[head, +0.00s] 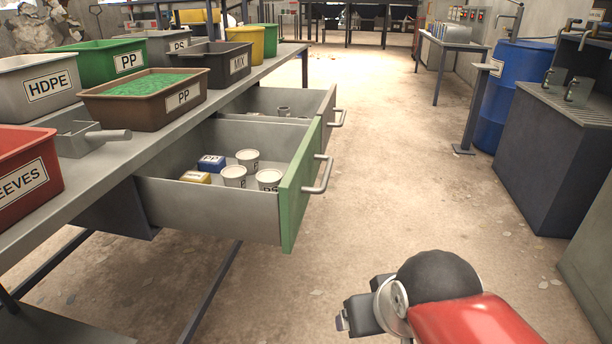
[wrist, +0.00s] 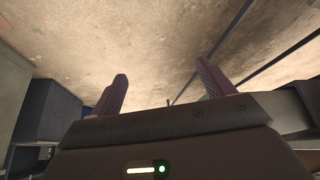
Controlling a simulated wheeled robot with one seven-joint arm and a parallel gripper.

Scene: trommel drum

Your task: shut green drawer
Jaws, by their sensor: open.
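The green drawer has a green front panel (head: 301,185) with a grey bar handle (head: 320,175). It is pulled well out from under the workbench, toward the right. Inside it are several white labelled cups (head: 233,176), a blue box (head: 211,163) and a yellow box (head: 195,177). My gripper (head: 346,318) is low at the front, to the right of the drawer and apart from it. The wrist view shows its two fingers spread with nothing between them (wrist: 164,80).
A second, grey-fronted drawer (head: 325,110) behind the green one is also pulled out. Labelled bins stand on the workbench (head: 115,152), with a grey scoop (head: 85,138) near its edge. A blue barrel (head: 510,95) and dark cabinet (head: 550,165) stand right. The floor between is clear.

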